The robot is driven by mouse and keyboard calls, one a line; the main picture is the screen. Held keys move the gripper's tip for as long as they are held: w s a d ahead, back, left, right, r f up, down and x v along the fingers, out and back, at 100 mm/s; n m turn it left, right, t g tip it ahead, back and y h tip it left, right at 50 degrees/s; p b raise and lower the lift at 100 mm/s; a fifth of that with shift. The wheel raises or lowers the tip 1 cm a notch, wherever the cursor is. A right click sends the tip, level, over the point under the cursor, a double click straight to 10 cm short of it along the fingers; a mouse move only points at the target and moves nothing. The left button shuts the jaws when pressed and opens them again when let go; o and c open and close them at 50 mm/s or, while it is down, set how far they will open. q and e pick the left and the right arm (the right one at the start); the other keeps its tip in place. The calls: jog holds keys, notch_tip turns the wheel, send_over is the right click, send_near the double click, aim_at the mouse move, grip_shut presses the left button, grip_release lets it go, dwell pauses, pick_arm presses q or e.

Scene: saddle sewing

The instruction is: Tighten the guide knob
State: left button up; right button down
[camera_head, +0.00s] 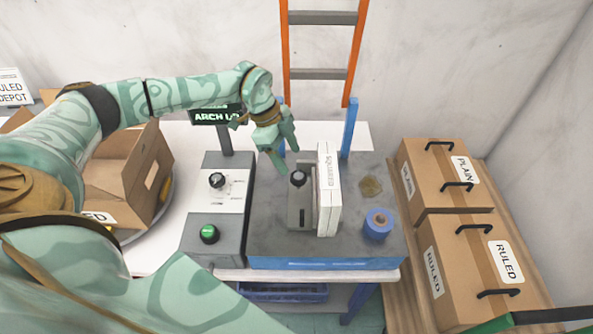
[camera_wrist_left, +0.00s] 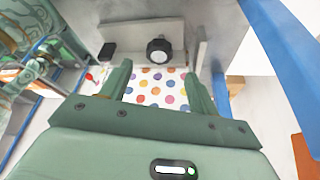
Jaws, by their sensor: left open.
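The guide knob (camera_head: 298,178) is a black round knob on top of the grey guide (camera_head: 294,212). It also shows in the left wrist view (camera_wrist_left: 160,50), beyond the fingertips. The guide stands beside a white upright stack marked SQUARED (camera_head: 328,190). My left gripper (camera_head: 284,156) is open and empty, just behind and to the left of the knob, apart from it. In the left wrist view its two spread fingers (camera_wrist_left: 158,76) frame a surface with coloured dots (camera_wrist_left: 155,88). My right gripper does not show.
A control box with a black dial (camera_head: 217,180) and a green button (camera_head: 209,233) stands left of the grey bench (camera_head: 272,245). Blue tape (camera_head: 377,222) lies at the right. Two blue posts rise behind. Cartons (camera_head: 440,180) stand at the far right.

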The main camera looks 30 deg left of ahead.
aim_at(298, 176)
pick_arm(q)
jog(key=x, duration=0.6)
jog(key=shift+d+f+b, duration=0.15)
jog(key=shift+b, duration=0.15)
